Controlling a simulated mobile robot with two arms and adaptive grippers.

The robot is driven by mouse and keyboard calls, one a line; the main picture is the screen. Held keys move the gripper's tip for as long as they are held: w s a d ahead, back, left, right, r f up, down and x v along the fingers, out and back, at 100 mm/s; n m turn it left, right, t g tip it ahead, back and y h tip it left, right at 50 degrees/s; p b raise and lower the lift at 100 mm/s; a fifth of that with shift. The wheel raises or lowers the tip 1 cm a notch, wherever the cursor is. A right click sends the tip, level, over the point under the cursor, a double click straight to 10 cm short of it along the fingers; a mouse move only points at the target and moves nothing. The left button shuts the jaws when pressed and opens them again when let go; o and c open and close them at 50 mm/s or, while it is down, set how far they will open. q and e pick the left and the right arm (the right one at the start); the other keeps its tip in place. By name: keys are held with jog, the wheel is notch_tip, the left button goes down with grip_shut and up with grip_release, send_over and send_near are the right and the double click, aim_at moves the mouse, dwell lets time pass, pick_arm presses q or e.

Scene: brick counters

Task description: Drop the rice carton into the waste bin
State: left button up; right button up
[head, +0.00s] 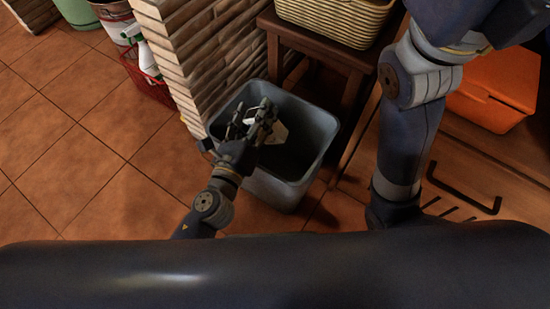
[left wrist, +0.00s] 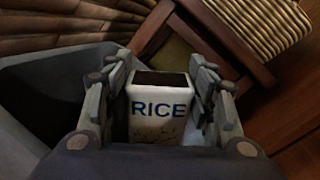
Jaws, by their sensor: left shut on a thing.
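The rice carton (left wrist: 158,112) is a white box with dark "RICE" lettering and a dark top. In the left wrist view it sits between the fingers of my left gripper (left wrist: 160,100), which is shut on it. In the head view my left gripper (head: 255,122) is over the opening of the grey waste bin (head: 278,190). The carton (head: 281,131) shows there as a small white patch, partly hidden by the fingers. I cannot tell how far below the rim it is. The bin also shows in the left wrist view (left wrist: 40,75). My right gripper is out of view.
A brick pillar (head: 205,50) stands beside the bin. Behind it is a dark wooden stool (head: 320,45) with a wicker basket (head: 335,18). A red basket (head: 148,80) with bottles is at upper left, an orange box (head: 495,90) at right. Tiled floor at left is clear.

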pick_arm(q)
jog(key=o, duration=1.2)
jog(key=shift+r, duration=0.1)
notch_tip(320, 180, up, 10)
jog(key=shift+f, duration=0.1)
